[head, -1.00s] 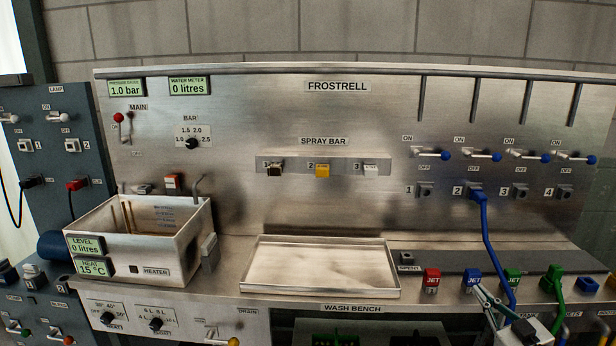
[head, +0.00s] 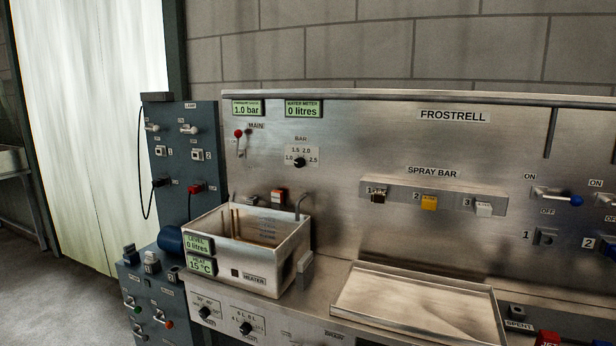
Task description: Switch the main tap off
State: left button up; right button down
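The main tap (head: 240,138) is a small lever with a red knob on the steel back panel, under the MAIN label. Its knob is at the upper end, on the ON side, and the lever hangs below it. The pressure display (head: 248,108) above it reads 1.0 bar, and the water meter display (head: 303,109) reads 0 litres. Neither of my grippers shows in the head view now.
A steel tank (head: 262,268) with a heater label stands below the tap. A shallow tray (head: 410,303) lies on the bench to its right. A dark lamp panel (head: 181,180) with switches and plugs stands left. Open floor (head: 60,290) lies at far left.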

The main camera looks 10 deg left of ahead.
aim_at(237, 133)
jog(key=i+j+u, duration=0.1)
jog(key=i+j, duration=0.55)
jog(key=j, duration=0.15)
jog(key=i+j+u, duration=0.1)
jog(key=i+j, duration=0.15)
jog(key=j, duration=0.15)
